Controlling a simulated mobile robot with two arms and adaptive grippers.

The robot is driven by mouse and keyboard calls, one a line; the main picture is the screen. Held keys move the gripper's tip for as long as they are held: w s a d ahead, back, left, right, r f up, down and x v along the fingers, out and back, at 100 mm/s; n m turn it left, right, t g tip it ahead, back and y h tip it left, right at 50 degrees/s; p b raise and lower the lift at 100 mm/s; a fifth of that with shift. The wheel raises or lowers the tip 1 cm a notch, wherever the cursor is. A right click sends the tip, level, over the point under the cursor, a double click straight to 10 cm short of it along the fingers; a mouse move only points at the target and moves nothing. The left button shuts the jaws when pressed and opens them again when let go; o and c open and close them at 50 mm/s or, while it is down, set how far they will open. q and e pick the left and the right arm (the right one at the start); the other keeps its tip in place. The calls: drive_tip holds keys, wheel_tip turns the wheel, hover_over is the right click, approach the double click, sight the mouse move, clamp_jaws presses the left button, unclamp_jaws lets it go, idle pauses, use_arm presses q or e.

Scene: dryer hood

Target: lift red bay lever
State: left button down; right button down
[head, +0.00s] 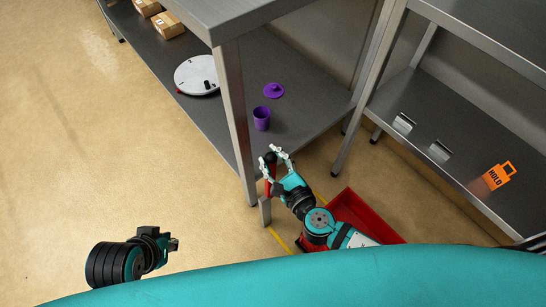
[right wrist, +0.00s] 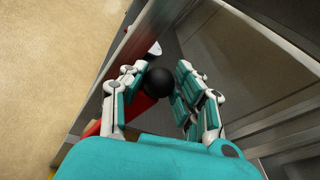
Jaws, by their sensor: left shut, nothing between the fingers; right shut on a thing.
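The red bay lever (head: 267,187) has a black ball knob (head: 270,157) and rises from a grey post beside the front leg of the steel table. My right gripper (head: 273,154) is shut on the lever near its knob. In the right wrist view the black knob (right wrist: 158,83) sits between the two fingers, with the red lever (right wrist: 134,110) partly hidden below it. My left gripper (head: 172,244) is shut and empty, out over the floor at the lower left.
A red tray (head: 365,213) lies on the floor under my right arm. The table's lower shelf holds a purple cup (head: 261,118), a purple lid (head: 274,90), a round white plate (head: 197,75) and boxes. The right shelf holds an orange HOLD tag (head: 497,175). Floor at left is clear.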

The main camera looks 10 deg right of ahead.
drive_tip(key=c, duration=0.9)
unclamp_jaws()
drive_tip(key=shift+s+f, duration=0.25)
drive_tip(key=shift+f, duration=0.25)
drive_tip(key=shift+c, duration=0.2)
drive_tip(key=shift+s, duration=0.1)
drive_tip(key=r+v, duration=0.1)
drive_tip(key=v, duration=1)
drive_tip(key=shift+d+r, duration=0.15)
drive_tip(key=shift+d, duration=0.05)
drive_tip(key=shift+s, duration=0.1)
